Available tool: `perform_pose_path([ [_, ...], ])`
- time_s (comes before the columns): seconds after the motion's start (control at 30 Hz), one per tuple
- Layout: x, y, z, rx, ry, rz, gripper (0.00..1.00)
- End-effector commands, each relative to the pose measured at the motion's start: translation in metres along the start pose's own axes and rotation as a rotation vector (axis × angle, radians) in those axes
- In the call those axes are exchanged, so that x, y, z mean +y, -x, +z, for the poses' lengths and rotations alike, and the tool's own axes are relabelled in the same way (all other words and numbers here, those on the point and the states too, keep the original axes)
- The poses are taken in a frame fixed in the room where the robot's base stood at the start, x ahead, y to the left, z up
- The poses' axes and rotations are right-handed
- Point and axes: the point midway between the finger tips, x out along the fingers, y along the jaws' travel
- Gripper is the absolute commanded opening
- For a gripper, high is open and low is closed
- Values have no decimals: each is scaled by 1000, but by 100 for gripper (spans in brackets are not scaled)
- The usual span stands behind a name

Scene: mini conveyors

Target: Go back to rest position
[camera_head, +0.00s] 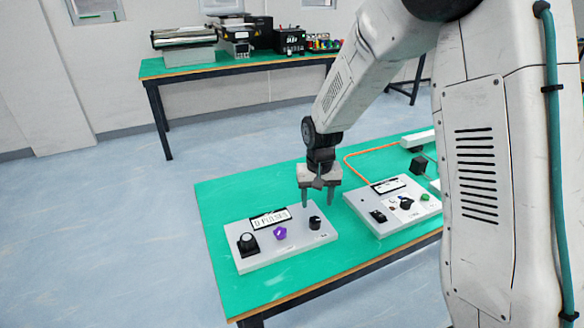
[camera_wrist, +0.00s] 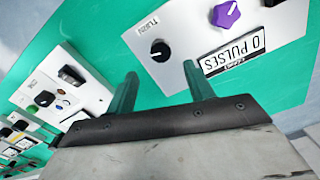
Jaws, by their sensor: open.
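My gripper (camera_head: 319,198) is open and empty, pointing down above the green table. It hangs over the right end of a grey control box (camera_head: 262,262), close to a black knob (camera_head: 315,222). That box also carries a purple knob (camera_head: 280,233), a larger black knob (camera_head: 248,243) and a label reading "0 PULSES" (camera_head: 270,219). In the wrist view, the two fingers of my gripper (camera_wrist: 160,90) stand apart, with the black knob (camera_wrist: 160,50) marked "TURN" beyond them. The purple knob (camera_wrist: 227,14) is near the top edge. I cannot tell the exact height of the fingertips.
A second control box (camera_head: 400,222) with a green button and black knobs stands to the right, with an orange cable (camera_head: 352,155) behind it. The green table (camera_head: 225,195) has bare room at its left and back. A bench (camera_head: 190,68) with machines stands against the wall.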

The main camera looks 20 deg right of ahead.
Motion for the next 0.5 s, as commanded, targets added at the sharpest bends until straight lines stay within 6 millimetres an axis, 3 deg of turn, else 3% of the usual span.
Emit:
perform_pose_path([
  [0.13,2,-1,8,-34,22,7,53],
  [0.23,8,-3,35,-117,51,24,53],
  [0.5,29,70,110,-192,116,31,53],
])
